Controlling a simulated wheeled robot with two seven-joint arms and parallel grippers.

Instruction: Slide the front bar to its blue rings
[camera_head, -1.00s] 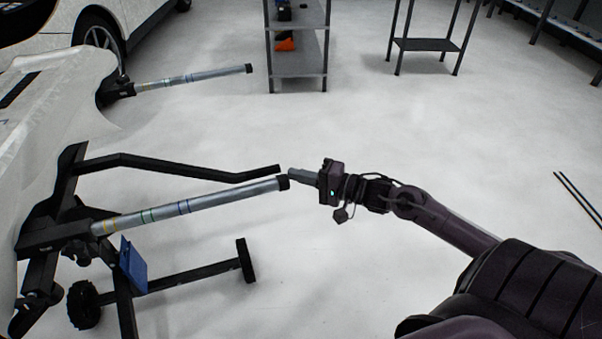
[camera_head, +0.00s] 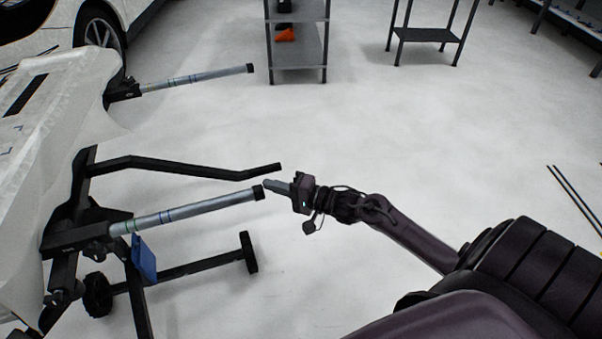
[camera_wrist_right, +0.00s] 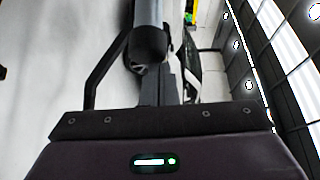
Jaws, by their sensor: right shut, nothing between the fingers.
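The front bar (camera_head: 200,207) is a grey tube with a black end cap (camera_head: 258,192). It runs out of a black holder (camera_head: 75,238) on the wheeled stand. A green ring (camera_head: 135,223) shows close to the holder and blue rings (camera_head: 166,215) farther out on the tube. My right gripper (camera_head: 269,185) is shut and empty, its fingertips at the end cap, seemingly touching it. In the right wrist view the end cap (camera_wrist_right: 149,44) is just ahead of the fingers (camera_wrist_right: 168,88). My left gripper is out of view.
A second bar (camera_head: 200,77) points out from the far side of the stand. A bent black arm (camera_head: 180,165) runs just behind the front bar. A blue plate (camera_head: 144,260) hangs below the holder. A shelf (camera_head: 298,45) stands at the back; the floor on the right is mostly clear.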

